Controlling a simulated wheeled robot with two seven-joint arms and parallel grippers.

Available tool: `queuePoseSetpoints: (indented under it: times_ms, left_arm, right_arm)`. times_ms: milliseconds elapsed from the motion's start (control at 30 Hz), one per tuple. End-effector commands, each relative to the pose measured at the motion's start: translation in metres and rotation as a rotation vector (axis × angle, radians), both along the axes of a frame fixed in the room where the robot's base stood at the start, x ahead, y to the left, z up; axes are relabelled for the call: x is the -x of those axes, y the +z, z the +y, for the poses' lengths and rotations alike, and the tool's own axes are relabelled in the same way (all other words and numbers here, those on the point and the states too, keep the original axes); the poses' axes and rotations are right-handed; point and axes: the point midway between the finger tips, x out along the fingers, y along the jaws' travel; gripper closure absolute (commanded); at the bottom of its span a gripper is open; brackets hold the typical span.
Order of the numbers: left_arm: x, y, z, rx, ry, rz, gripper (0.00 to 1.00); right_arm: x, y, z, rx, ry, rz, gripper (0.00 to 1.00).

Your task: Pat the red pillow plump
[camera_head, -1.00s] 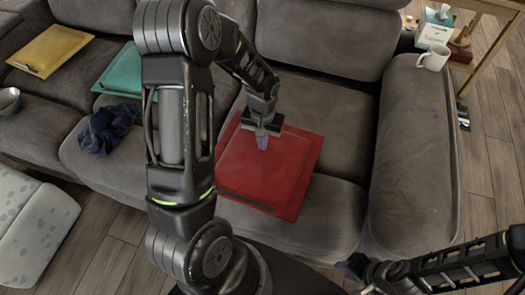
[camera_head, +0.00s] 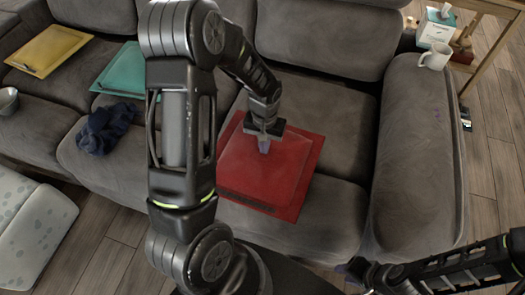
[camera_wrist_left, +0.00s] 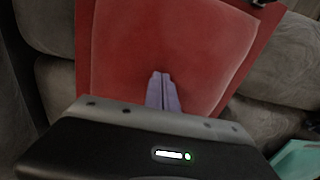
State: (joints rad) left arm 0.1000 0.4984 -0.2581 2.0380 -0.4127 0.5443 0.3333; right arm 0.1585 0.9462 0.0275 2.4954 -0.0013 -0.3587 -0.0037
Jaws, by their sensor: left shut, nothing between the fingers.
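The red pillow (camera_head: 268,180) lies flat on the grey sofa's seat, under my left arm. It fills much of the left wrist view (camera_wrist_left: 175,45). My left gripper (camera_head: 264,146) is over the pillow's middle with its fingers pointing down. In the left wrist view its two pale purple fingertips (camera_wrist_left: 161,78) are together with nothing between them. They are at or just above the red surface; I cannot tell if they touch. My right arm (camera_head: 440,270) shows at the lower right, and its fingertips are not clearly visible.
The grey sofa (camera_head: 325,110) surrounds the pillow. A teal pillow (camera_head: 124,70), a yellow pillow (camera_head: 48,50) and a dark blue cloth (camera_head: 103,128) lie to the left. A white mug (camera_head: 436,56) stands on the right armrest. A pale ottoman (camera_head: 32,225) is at the lower left.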

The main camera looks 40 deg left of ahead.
Motion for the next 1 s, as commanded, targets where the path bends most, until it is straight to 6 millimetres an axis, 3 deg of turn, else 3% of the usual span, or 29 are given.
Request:
queuePoseSetpoints:
  times_ms: [400, 1000]
  left_arm:
    - [-0.007, 0.023, -0.029, 0.000, -0.002, 0.000, 1.00]
    - [-0.007, 0.012, -0.029, 0.000, 0.000, 0.000, 1.00]
  right_arm:
    - [0.000, 0.015, 0.000, 0.000, 0.000, 0.000, 0.70]
    - [0.000, 0.006, 0.000, 0.000, 0.000, 0.000, 0.70]
